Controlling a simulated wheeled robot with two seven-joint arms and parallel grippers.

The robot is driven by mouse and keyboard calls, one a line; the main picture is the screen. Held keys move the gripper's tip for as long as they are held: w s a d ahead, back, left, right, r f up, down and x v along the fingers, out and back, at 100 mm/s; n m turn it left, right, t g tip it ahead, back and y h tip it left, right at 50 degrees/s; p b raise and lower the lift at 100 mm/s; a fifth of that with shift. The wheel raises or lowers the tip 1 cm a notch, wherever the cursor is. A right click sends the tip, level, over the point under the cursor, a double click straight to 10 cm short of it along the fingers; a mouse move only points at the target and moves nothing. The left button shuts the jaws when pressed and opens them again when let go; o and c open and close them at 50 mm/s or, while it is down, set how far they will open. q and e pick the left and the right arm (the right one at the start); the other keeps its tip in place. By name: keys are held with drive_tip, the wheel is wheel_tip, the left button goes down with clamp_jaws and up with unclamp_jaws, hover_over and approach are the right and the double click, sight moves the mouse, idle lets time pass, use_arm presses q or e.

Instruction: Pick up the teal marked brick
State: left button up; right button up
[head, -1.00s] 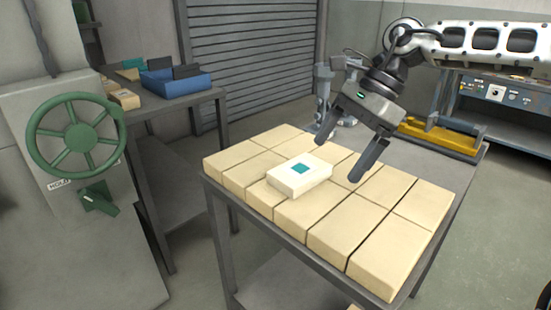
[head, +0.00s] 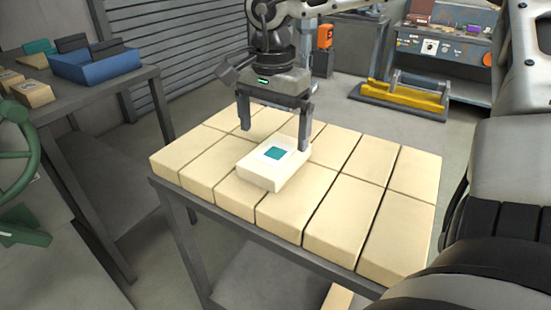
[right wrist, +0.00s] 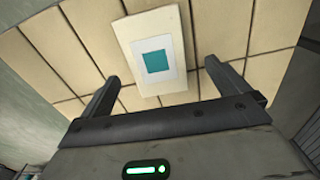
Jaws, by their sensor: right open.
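The teal marked brick (head: 262,168) is a pale block with a teal square on top. It lies on the layer of larger cream bricks on the table. In the right wrist view the brick (right wrist: 152,30) is just ahead of my jaws, its near end between the finger lines. My right gripper (head: 274,143) is open and empty, pointing down at the brick's far side. One finger is at its right far edge, the other beyond its left far side; contact cannot be told. My right gripper also shows in the wrist view (right wrist: 158,72). My left gripper is out of view.
Cream bricks (head: 340,215) cover the table top. A side table at left holds a blue bin (head: 97,68) and small blocks (head: 25,92). A green handwheel (head: 15,160) is at the left edge. A yellow stand (head: 405,94) and a bench with a panel stand behind.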

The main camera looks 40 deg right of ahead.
sight(275, 153)
drive_tip(key=shift+s+f+p, duration=0.15)
drive_tip(key=shift+f+p, duration=0.05)
drive_tip(key=shift+f, duration=1.2)
drive_tip(key=shift+s+f+p, duration=0.15)
drive_tip(key=shift+f, duration=1.2)
drive_tip(key=shift+d+r, duration=0.1)
drive_tip(key=c, duration=1.2)
